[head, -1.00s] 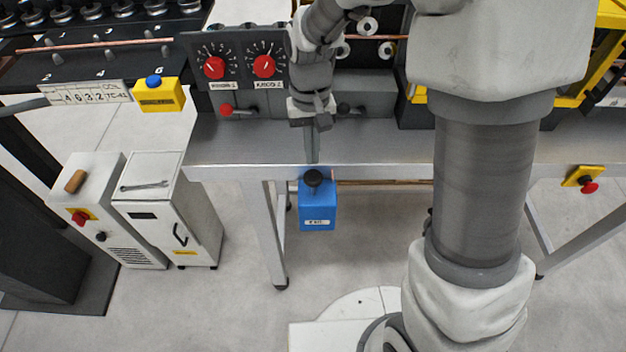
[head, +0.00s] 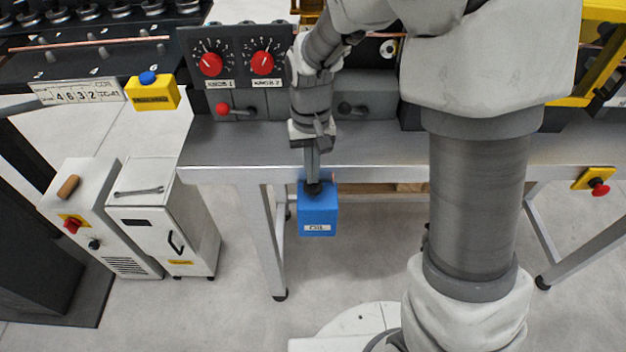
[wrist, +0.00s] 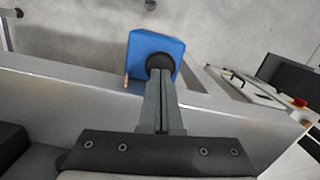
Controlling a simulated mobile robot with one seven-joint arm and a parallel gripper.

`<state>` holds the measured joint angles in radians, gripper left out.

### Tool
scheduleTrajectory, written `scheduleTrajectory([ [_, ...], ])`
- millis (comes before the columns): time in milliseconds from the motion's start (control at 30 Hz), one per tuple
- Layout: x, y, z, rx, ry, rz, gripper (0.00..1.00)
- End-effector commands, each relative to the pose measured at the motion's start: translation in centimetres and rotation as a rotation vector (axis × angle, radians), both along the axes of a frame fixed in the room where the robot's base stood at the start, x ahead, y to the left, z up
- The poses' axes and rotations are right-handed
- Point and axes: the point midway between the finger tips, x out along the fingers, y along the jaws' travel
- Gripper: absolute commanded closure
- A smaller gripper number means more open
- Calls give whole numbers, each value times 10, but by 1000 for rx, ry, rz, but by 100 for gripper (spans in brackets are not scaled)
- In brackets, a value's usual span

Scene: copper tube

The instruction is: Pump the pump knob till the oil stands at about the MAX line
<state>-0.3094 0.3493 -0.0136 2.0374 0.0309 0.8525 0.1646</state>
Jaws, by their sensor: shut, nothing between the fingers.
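The blue oil pump box (head: 318,218) hangs at the front edge of the steel table, with a white OIL label on its front. Its black pump knob (head: 314,188) is on top; it also shows in the wrist view (wrist: 159,62). My gripper (head: 313,178) is shut with nothing between its fingers. Its fingertips point down at the knob and appear to touch its top. In the wrist view the shut fingers (wrist: 160,80) reach to the knob and cover part of it. I cannot make out an oil level or a MAX line in either view.
The steel table (head: 390,172) runs behind the box. A panel with two red dials (head: 237,64) stands behind my arm. A yellow box with a blue button (head: 150,90) is at left, above a white cabinet (head: 160,228). A red stop button (head: 600,188) is at right.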

Motion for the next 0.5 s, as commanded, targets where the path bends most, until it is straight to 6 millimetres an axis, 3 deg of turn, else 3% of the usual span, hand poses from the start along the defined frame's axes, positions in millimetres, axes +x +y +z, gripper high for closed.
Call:
scheduleTrajectory([
  [167, 1, 0, 1, -1, 2, 0, 100],
  [400, 28, 3, 11, 0, 0, 0, 100],
  [500, 30, 3, 11, 0, 1, 1, 100],
])
